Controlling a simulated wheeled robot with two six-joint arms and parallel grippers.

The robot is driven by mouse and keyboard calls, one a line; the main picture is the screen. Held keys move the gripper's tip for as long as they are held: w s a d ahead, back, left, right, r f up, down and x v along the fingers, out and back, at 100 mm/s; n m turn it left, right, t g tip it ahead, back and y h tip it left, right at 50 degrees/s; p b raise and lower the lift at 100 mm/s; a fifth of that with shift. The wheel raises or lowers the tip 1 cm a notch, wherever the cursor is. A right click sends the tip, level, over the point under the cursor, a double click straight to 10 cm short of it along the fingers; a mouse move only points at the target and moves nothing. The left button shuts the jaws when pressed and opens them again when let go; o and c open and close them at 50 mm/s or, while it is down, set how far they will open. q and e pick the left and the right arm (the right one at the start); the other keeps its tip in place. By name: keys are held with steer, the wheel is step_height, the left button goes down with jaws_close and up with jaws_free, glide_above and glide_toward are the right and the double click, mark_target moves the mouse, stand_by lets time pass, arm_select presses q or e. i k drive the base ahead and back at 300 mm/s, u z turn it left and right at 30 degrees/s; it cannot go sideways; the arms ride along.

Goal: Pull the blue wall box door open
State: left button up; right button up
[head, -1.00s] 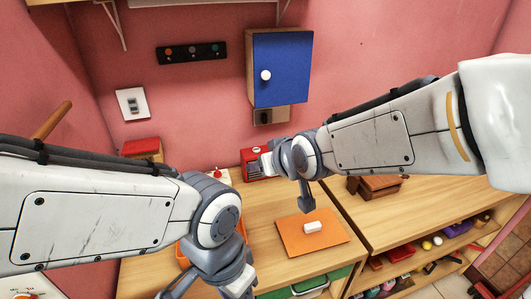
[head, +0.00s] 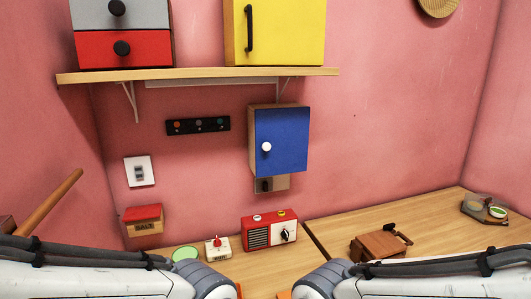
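The blue wall box door (head: 284,141) is shut on a wooden box (head: 251,139) fixed to the pink wall in the head view. Its round white knob (head: 266,147) is near the door's left edge, at mid-height. Both of my arms come in along the bottom of the head view, below the box and well apart from it. My grippers are out of frame, so their state does not show.
A shelf (head: 200,75) above the box holds a yellow cabinet (head: 279,32) and a grey and red drawer unit (head: 122,34). Below stand a red radio (head: 270,231), a small white timer-like box (head: 217,247) and a salt box (head: 142,220).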

mark_target(281, 134)
steer(key=u, duration=0.55)
steer(key=k, duration=1.2)
steer(key=i, duration=0.45)
steer(key=z, duration=0.75)
steer(key=i, duration=1.2)
steer(key=u, duration=0.4)
